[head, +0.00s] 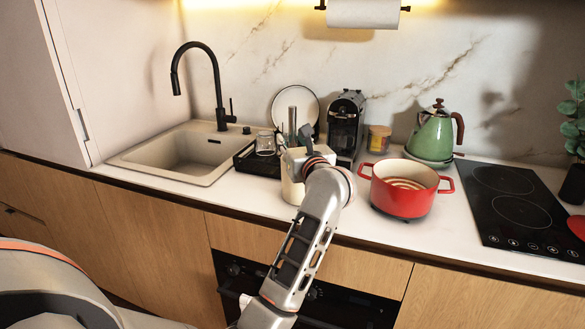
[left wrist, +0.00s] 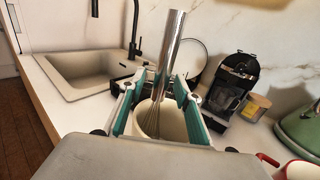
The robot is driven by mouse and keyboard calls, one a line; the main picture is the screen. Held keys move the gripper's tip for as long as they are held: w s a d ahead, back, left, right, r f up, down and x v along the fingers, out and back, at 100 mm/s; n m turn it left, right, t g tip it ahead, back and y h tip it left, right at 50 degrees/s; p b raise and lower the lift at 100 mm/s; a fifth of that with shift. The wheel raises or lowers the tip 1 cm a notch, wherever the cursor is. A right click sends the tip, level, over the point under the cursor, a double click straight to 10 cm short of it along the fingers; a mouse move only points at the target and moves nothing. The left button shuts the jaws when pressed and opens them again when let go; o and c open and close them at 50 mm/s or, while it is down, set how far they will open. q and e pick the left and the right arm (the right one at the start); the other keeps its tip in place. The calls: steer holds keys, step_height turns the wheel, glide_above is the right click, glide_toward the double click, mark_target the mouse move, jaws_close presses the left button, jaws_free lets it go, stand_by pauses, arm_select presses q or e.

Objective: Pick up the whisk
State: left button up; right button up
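The whisk has a shiny metal handle (head: 292,122) that stands up from a cream crock (head: 291,188) on the counter. In the left wrist view the whisk (left wrist: 170,48) leans slightly right, with its wires down in the crock (left wrist: 172,122). My left gripper (head: 298,142) is at the crock's top and partly hides it in the head view. In the left wrist view its teal-padded fingers (left wrist: 158,88) are apart, one on each side of the whisk, with gaps visible. My right gripper is in neither view.
A red pot (head: 404,198) stands right of the crock, and a coffee machine (head: 346,125) behind it. A dark drying rack (head: 258,164) with a glass (head: 265,143) and the sink (head: 183,155) lie left. A green kettle (head: 433,135) and black hob (head: 510,205) are farther right.

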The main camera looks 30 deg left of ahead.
arm_select(q)
jaws_close()
steer(key=shift+r, duration=0.15)
step_height(320, 180, up, 20)
steer(key=p, duration=0.2)
steer(key=shift+f, duration=0.2)
steer(key=shift+d, duration=0.1)
